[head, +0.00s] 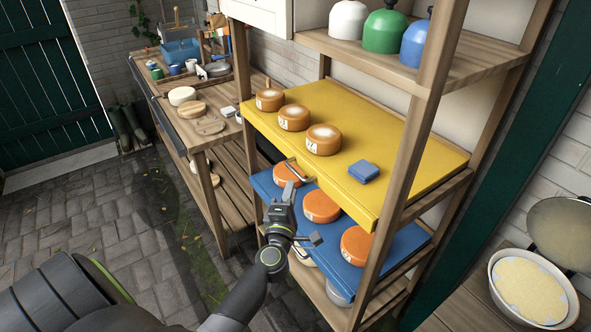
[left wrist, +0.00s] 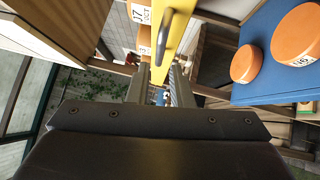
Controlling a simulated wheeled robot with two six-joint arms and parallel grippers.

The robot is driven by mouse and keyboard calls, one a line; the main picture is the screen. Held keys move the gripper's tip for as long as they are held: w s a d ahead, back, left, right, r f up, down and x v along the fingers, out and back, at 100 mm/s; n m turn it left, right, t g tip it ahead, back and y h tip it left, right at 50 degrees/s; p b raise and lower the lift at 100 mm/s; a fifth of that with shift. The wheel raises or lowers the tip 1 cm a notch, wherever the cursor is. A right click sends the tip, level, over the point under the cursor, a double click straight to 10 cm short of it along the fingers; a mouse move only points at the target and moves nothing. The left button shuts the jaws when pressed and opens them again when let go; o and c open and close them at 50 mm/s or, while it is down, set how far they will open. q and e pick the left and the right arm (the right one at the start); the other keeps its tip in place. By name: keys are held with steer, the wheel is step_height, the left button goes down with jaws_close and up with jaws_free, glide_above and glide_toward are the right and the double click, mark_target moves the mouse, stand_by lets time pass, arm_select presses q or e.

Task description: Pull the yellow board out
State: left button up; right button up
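The yellow board (head: 410,144) lies on a wooden shelf. It carries three orange-brown wheels, a near one (head: 324,140), a middle one (head: 293,117) and a far one (head: 270,99), plus a folded blue cloth (head: 363,172). A metal handle (head: 297,170) is on its front edge; the handle also shows in the left wrist view (left wrist: 164,32). My left gripper (head: 289,190) is just below and in front of the handle. In the left wrist view its two fingers (left wrist: 160,88) stand apart with a gap, with the handle beyond their tips. My right gripper is out of view.
A blue board (head: 338,226) with orange wheels lies on the level below, close to my left gripper. A wooden post (head: 413,145) stands at the near side. Bells (head: 385,30) sit on the shelf above. The paved floor (head: 75,215) at left is clear.

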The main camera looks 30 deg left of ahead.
mark_target(296, 171)
arm_select(q)
steer(key=x, duration=0.7)
steer(key=shift+w+a+r, duration=0.1)
steer(key=shift+w+a, duration=0.05)
steer(key=shift+w, duration=0.2)
steer(key=shift+c, duration=0.3)
jaws_close()
